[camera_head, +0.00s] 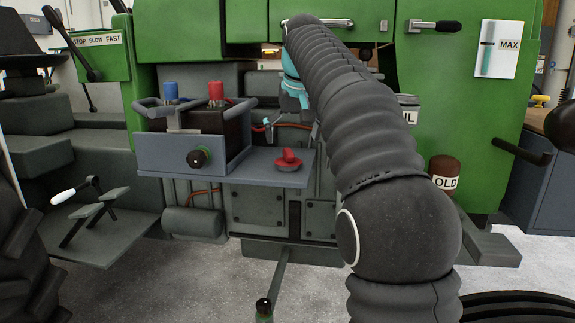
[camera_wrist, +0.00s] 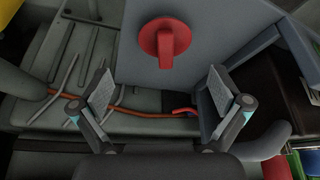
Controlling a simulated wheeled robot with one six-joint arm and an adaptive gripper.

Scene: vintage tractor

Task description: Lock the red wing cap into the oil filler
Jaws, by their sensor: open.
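The red wing cap (camera_head: 288,160) sits on a grey flat shelf (camera_head: 262,178) beside the battery tray. In the wrist view the cap (camera_wrist: 165,43) shows from above as a red disc with a raised wing, near the top centre. My gripper (camera_head: 288,124) is above and behind the cap in the head view, partly hidden by my arm. In the wrist view its two fingers (camera_wrist: 160,90) are spread wide, with nothing between them; the cap lies beyond the fingertips. I cannot make out the oil filler opening in either view.
A battery with a blue terminal (camera_head: 170,91) and a red terminal (camera_head: 216,92) stands in a grey tray (camera_head: 180,158) left of the cap. A can (camera_head: 409,112) with a partly hidden label and a brown "OLD" container (camera_head: 444,168) are right of my arm. Green tractor panels stand behind.

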